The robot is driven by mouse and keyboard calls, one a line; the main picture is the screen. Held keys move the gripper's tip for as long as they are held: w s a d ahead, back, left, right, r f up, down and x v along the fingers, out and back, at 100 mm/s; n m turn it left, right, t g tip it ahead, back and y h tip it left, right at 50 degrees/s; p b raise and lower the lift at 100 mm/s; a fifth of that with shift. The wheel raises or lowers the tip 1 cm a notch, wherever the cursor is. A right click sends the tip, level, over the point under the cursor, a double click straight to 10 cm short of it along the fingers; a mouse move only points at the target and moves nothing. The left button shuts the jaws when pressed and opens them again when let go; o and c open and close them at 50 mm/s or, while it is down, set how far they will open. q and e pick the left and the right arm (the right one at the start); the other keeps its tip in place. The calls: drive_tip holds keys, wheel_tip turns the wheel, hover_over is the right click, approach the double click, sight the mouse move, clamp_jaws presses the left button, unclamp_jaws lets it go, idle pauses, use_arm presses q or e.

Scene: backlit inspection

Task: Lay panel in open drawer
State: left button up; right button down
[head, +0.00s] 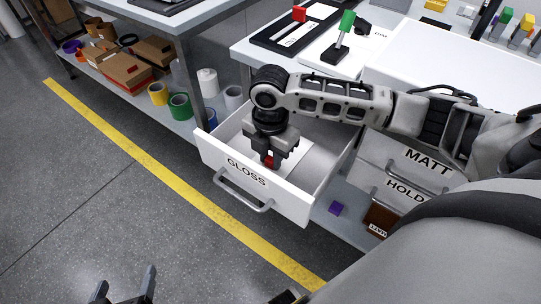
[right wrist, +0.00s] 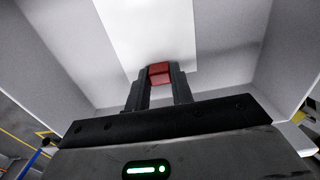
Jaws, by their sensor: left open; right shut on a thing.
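The open drawer labelled GLOSS (head: 246,171) is pulled out from the bench, with a bar handle on its front. My right gripper (head: 271,160) reaches down into it and is shut on the red knob (right wrist: 159,70) of the panel. The white panel (head: 291,158) lies level inside the drawer walls; it also shows in the right wrist view (right wrist: 140,28). I cannot tell whether it touches the drawer floor. The gripper hides part of it. My left gripper (head: 123,286) is open and empty at the bottom left, over the floor, away from the drawer.
Closed drawers labelled MATT (head: 428,158) and HOLD (head: 405,190) are right of the open drawer. On the bench are a black-framed plate with a red knob (head: 299,14) and a stand with a green block (head: 347,20). Tape rolls and boxes fill the left shelf (head: 190,128).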

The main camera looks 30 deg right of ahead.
use_arm(q)
drive_tip(key=shift+s, duration=0.1)
use_arm(e)
drive_tip(key=c, duration=1.2)
unclamp_jaws()
drive_tip(key=shift+f, duration=0.1)
use_arm(q)
drive_tip(key=shift+f, duration=0.1)
drive_tip(key=shift+r+p, duration=0.45)
drive_tip(key=shift+p, duration=0.65)
use_arm(e)
wheel_tip(320, 180, up, 12)
drive_tip(key=shift+r, duration=0.2)
